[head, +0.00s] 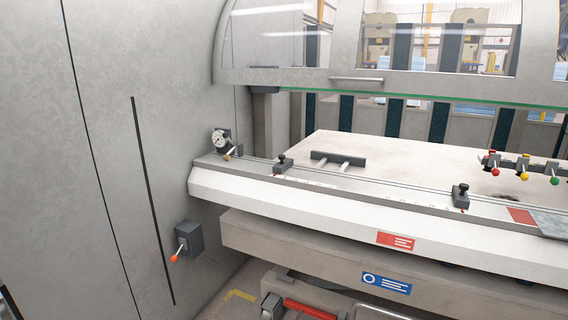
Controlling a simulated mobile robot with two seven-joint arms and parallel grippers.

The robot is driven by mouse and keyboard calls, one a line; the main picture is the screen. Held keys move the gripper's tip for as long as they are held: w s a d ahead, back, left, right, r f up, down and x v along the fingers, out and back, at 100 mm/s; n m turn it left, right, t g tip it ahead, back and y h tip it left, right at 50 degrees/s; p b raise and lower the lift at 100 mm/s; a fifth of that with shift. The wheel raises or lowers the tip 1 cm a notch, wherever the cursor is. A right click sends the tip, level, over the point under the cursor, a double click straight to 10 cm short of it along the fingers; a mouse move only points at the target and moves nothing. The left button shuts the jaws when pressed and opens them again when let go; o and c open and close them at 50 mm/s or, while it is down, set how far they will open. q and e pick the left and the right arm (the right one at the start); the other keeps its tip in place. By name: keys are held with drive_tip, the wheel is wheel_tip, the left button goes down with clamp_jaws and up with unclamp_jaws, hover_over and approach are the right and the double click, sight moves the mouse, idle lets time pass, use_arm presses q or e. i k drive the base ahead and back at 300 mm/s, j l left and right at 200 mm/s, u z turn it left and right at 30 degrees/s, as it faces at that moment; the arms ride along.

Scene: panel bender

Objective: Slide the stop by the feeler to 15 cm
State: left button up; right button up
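A dark stop block with a black knob (283,164) sits on the rail along the front edge of the machine bed, toward its left end. A second similar stop (461,195) sits farther right on the same rail. A round white-faced dial (220,141), which may be the feeler, stands at the rail's left end, left of the first stop. Small scale marks run along the rail near both stops, but their numbers are too small to read, so I cannot tell either stop's position in centimetres. Neither of my grippers shows in the head view.
A dark bar with two rods (338,160) lies on the bed (420,155) behind the rail. Coloured knobs (525,171) stand at right, near a grey plate (548,223). A lever box with an orange knob (187,240) juts from the left wall. The clear hood (400,40) is above.

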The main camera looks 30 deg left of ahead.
sight(285, 162)
drive_tip(key=i+j, duration=0.25)
drive_tip(key=i+j+z, duration=0.15)
drive_tip(key=j, duration=0.3)
drive_tip(key=i+j, duration=0.3)
drive_tip(key=i+j+z, duration=0.1)
drive_tip(key=j, duration=0.35)
drive_tip(key=i, duration=0.1)
